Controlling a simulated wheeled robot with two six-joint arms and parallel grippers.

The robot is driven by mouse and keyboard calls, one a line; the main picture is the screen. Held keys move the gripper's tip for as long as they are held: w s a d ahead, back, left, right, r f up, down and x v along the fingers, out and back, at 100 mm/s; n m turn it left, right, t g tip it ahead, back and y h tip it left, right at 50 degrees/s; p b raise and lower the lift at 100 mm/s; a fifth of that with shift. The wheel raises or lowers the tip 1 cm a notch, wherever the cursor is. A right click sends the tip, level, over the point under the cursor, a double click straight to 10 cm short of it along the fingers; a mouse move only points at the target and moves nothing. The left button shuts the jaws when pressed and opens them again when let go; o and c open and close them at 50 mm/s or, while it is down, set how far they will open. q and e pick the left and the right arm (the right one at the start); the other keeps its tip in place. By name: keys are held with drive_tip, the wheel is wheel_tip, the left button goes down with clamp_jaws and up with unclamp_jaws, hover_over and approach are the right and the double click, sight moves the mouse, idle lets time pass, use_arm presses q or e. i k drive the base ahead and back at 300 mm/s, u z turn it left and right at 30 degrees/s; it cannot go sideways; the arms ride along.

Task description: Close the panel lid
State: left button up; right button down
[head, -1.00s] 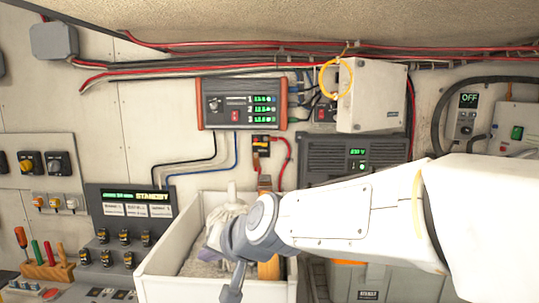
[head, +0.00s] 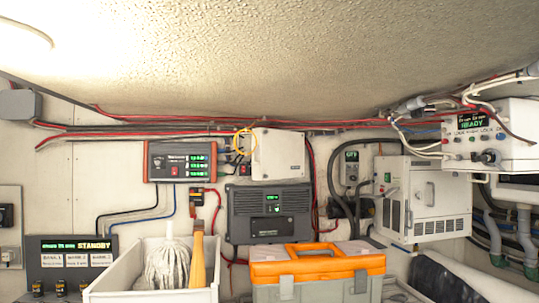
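A white box-like panel (head: 278,154) is fixed high on the back wall, right of the orange-edged device. Its pale front face looks flat, with a small dark label near the lower right. I cannot tell whether this face is the lid or whether it is open or shut. A yellow loop (head: 243,142) hangs at its left edge, above a small red switch (head: 245,169). Neither of my grippers is in view.
A white bin (head: 150,296) holding a mop head (head: 167,265) and a wooden handle (head: 198,258) stands low in front. An orange-lidded toolbox (head: 317,267) stands right of it. A white cabinet (head: 423,200) and a READY control box (head: 490,135) are at right.

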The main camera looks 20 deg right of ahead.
sight(280, 154)
drive_tip(key=u, duration=0.35)
drive_tip(key=k, duration=0.2)
drive_tip(key=z, duration=1.2)
drive_tip(key=i, duration=0.65)
drive_tip(key=z, duration=0.2)
